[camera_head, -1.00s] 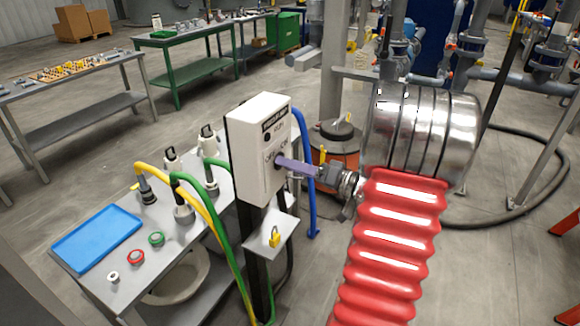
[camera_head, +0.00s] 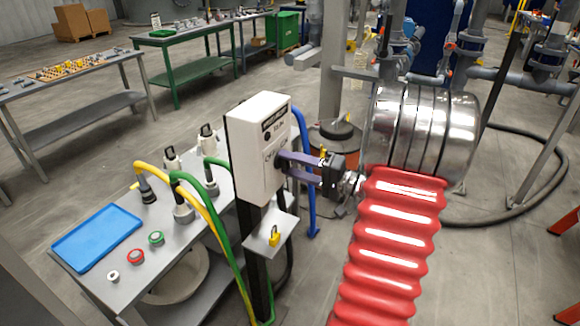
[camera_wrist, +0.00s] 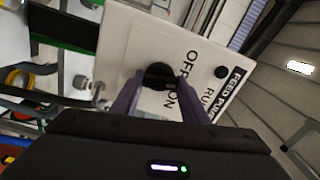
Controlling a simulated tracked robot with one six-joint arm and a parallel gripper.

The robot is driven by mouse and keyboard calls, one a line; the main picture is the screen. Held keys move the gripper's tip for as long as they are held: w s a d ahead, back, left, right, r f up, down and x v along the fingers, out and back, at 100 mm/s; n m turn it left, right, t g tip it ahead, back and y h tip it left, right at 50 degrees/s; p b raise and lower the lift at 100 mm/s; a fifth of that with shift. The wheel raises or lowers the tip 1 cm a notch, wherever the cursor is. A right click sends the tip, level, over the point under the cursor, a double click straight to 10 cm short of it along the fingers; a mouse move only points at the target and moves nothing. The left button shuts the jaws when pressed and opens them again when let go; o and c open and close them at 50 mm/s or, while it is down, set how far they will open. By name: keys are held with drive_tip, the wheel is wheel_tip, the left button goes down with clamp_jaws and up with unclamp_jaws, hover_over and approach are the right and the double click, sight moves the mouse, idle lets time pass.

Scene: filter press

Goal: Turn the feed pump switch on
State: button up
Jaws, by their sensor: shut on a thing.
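The feed pump switch box (camera_head: 258,148) is a white box on a dark post, in the middle of the head view. In the wrist view its face (camera_wrist: 125,40) shows the words OFF, ON, RUN and a cut-off FEED PUMP label. The black round knob (camera_wrist: 160,76) sits by the OFF and ON marks. My gripper (camera_wrist: 158,84) has its two purple fingers on either side of the knob, shut on it. In the head view my gripper (camera_head: 283,160) reaches the box's front from the right. The knob's exact pointing is hard to read.
A small shelf (camera_head: 272,236) with a yellow padlock (camera_head: 274,238) is below the box. A grey table (camera_head: 110,280) with a blue tray (camera_head: 97,240), buttons and hose couplings stands to the left. Yellow and green hoses (camera_head: 215,235) run close to the post. A blue pipe (camera_head: 309,190) stands behind the box.

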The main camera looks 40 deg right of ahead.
drive_tip(key=m, duration=0.5)
drive_tip(key=shift+d+f+m, duration=0.1)
drive_tip(key=shift+d+m, duration=0.15)
drive_tip(key=shift+m, duration=0.15)
drive_tip(key=m, duration=0.5)
drive_tip(key=shift+f+m, duration=0.15)
drive_tip(key=shift+m, duration=0.25)
drive_tip(key=shift+a, duration=0.1)
drive_tip(key=o, duration=1.1)
drive_tip(key=shift+c, duration=0.2)
drive_tip(key=shift+s, duration=0.1)
drive_tip(key=shift+s+d, duration=0.25)
drive_tip(key=shift+s, duration=0.3)
drive_tip(key=v, duration=1.2)
drive_tip(key=shift+s, duration=0.2)
